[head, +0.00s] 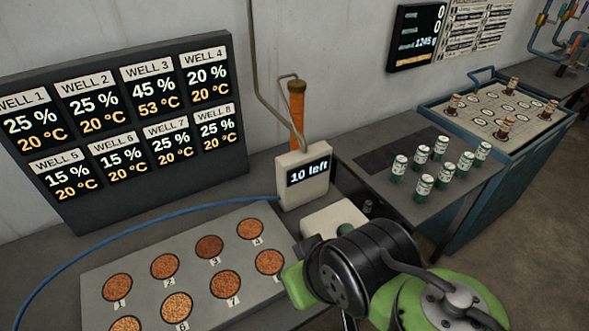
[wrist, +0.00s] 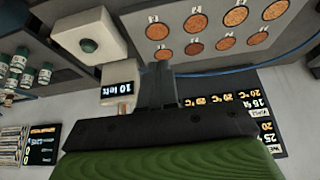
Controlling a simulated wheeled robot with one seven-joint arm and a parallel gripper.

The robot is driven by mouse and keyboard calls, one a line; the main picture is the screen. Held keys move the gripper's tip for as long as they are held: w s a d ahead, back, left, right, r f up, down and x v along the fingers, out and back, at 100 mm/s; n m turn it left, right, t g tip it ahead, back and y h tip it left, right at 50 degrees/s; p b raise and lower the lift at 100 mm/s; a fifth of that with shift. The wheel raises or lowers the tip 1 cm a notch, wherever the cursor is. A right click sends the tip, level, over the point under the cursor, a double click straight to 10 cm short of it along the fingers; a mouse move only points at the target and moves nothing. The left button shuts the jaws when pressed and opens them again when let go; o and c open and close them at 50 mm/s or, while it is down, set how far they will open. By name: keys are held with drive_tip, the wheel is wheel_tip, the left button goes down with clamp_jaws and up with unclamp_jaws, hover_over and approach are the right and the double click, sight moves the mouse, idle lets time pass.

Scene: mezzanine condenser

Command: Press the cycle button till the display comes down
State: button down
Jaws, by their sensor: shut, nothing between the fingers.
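A white box with a round dark green button (head: 345,230) stands on the bench, partly hidden by my arm in the head view. In the wrist view the button (wrist: 88,45) shows whole on its white box, at the upper left. A small display reading "10 left" (head: 308,172) stands behind the box; it also shows upside down in the wrist view (wrist: 118,88). My gripper (wrist: 160,70) is shut and empty. In the wrist view its fingertips appear right of the button box, apart from the button. My arm hides the fingers in the head view.
A plate with numbered wells of granules (head: 190,262) lies left of the button box. A large board (head: 125,115) gives well percentages and temperatures. Several green-white canisters (head: 421,188) stand at the right. A blue cable (head: 110,228) crosses the bench.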

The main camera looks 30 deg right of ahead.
drive_tip(key=w+d+f+n+y+p, duration=0.15)
drive_tip(key=w+d+f+n, duration=0.25)
drive_tip(key=w+d+n, duration=0.7)
drive_tip(key=w+d+f+t+p, duration=0.1)
drive_tip(key=d+f, duration=0.1)
drive_tip(key=d, duration=0.4)
drive_tip(key=w+d+f+t, duration=0.2)
drive_tip(key=d+f, duration=0.1)
drive_tip(key=d, duration=0.3)
drive_tip(key=shift+w+n+p, duration=0.3)
drive_tip(key=shift+p, duration=0.1)
drive_tip(key=shift+d+y, duration=0.1)
drive_tip(key=shift+y, duration=0.15)
wheel_tip(320, 180, down, 9)
drive_tip(key=b, duration=0.6)
drive_tip(key=shift+r, duration=0.2)
drive_tip(key=shift+f+b, duration=0.15)
drive_tip(key=shift+b, duration=0.25)
drive_tip(key=shift+f+b, duration=0.45)
drive_tip(key=shift+b, duration=0.35)
